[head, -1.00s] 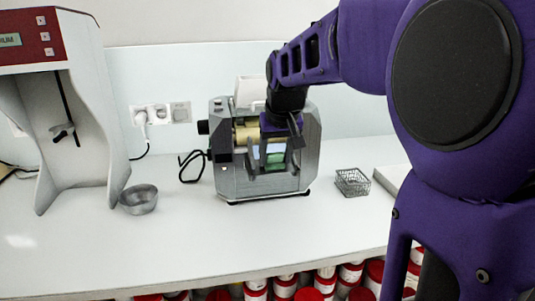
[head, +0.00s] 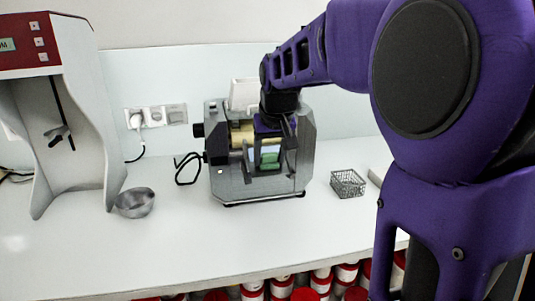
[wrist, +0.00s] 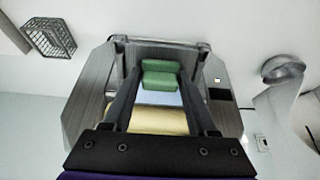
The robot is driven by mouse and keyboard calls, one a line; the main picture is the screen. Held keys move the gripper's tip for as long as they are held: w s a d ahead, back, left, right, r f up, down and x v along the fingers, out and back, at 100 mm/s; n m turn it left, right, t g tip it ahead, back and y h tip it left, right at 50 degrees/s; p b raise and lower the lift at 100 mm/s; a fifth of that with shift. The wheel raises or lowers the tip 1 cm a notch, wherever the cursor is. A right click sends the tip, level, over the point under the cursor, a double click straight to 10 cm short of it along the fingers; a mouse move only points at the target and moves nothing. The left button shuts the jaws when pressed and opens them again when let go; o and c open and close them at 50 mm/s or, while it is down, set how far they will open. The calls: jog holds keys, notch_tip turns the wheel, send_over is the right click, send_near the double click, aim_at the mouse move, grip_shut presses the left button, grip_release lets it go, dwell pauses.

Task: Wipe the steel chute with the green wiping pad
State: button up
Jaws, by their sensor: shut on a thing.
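The green wiping pad (wrist: 160,82) is between the fingertips of my gripper (wrist: 160,76), which is shut on it. A second green patch lies just beyond it in the wrist view; I cannot tell whether it is part of the pad or its reflection. The steel chute (wrist: 155,50) is at the front of the grey mill (head: 225,182), around and beyond the pad. In the head view, my gripper (head: 269,156) reaches down into the mill's front, with the pad (head: 270,160) showing green. I cannot tell whether the pad touches the chute.
A cream roller (wrist: 158,120) lies inside the mill. A wire basket (head: 347,183) stands to its right. A metal bowl (head: 135,203) and a red-and-white machine (head: 85,110) are to the left. The front counter (head: 200,250) is clear. Several red-lidded jars (head: 320,281) are below it.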

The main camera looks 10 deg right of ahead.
jog(key=shift+s+f, duration=0.3)
jog(key=shift+s, duration=0.25)
notch_tip(320, 180, up, 8)
jog(key=s+p, duration=0.1)
jog(key=p, duration=0.4)
jog(key=shift+s+f, duration=0.1)
jog(key=shift+f, duration=0.05)
dwell(0.4)
